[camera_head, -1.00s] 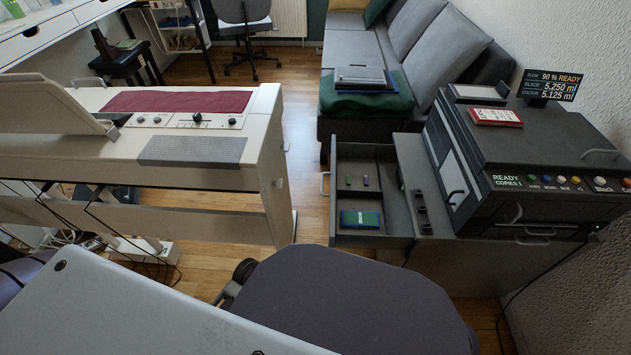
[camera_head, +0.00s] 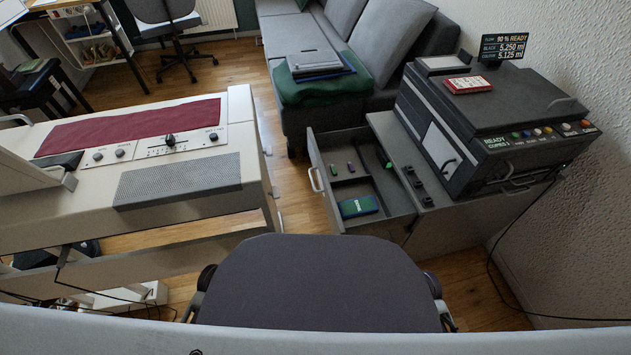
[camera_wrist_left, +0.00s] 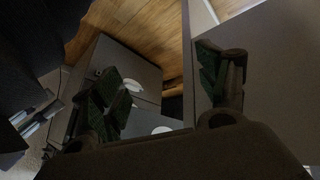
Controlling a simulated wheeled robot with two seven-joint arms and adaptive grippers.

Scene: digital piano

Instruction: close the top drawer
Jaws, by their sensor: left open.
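The open top drawer (camera_head: 333,217) sticks out to the left from the grey cabinet (camera_head: 455,228) under the copier in the head view. Its front panel, with a pale handle (camera_head: 315,178), faces left. Small items and a blue-green box (camera_head: 358,206) lie in its compartments. My left gripper (camera_wrist_left: 160,65) shows only in the left wrist view; its dark, green-padded fingers are apart with nothing seen between them. Grey fronts with pale handles (camera_wrist_left: 132,86) appear beyond the fingers; I cannot tell if they belong to the same cabinet. My right gripper is not in view.
A grey office chair (camera_head: 318,285) stands in front of the drawer. The cream piano (camera_head: 215,205) is to the left, with wooden floor between it and the drawer. The copier (camera_head: 495,120) sits on the cabinet. A grey sofa (camera_head: 325,45) is behind.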

